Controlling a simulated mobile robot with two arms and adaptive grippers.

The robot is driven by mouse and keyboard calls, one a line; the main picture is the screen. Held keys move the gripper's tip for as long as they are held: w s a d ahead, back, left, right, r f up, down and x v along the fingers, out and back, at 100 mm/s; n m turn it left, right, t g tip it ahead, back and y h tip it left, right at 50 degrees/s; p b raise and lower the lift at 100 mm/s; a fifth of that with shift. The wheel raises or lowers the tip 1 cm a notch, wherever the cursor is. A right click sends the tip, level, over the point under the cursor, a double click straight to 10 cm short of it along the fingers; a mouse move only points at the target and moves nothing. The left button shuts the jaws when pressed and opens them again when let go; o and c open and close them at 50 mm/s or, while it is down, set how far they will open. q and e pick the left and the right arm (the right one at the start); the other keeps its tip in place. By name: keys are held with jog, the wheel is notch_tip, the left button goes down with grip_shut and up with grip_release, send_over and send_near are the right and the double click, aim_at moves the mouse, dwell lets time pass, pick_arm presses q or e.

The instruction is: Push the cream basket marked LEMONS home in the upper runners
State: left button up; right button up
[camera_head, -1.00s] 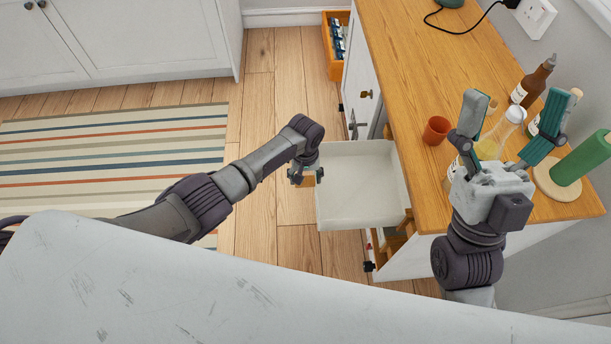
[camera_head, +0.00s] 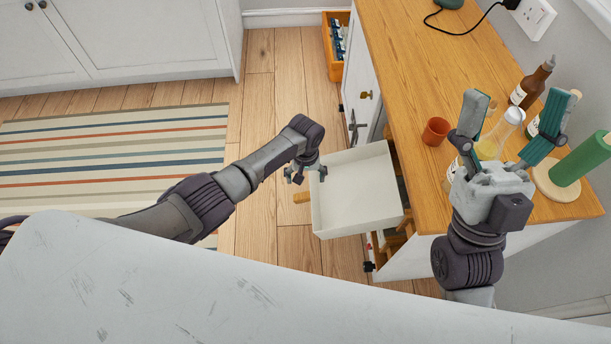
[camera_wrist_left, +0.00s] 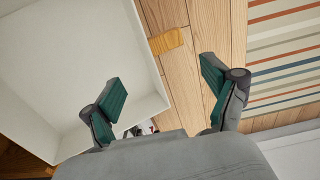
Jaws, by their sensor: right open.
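The cream basket (camera_head: 355,192) sticks out of the cabinet under the counter, empty inside and skewed to the cabinet front. Its LEMONS marking is not visible. A wooden piece (camera_head: 302,197), apparently its pull, juts from the outer wall; it also shows in the left wrist view (camera_wrist_left: 166,41). My left gripper (camera_head: 305,175) is open at the basket's outer far corner. In the left wrist view (camera_wrist_left: 168,98) one finger overlaps the basket interior and the other is outside over the floor; contact is unclear. My right gripper (camera_head: 518,125) is open above the counter, empty. The runners are hidden.
A cabinet door (camera_head: 363,95) stands beyond the basket. An orange crate (camera_head: 335,62) is on the floor.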

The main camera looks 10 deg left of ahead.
dwell(0.3)
pick_arm(q)
notch_tip(320, 180, up, 12)
dwell(0.6)
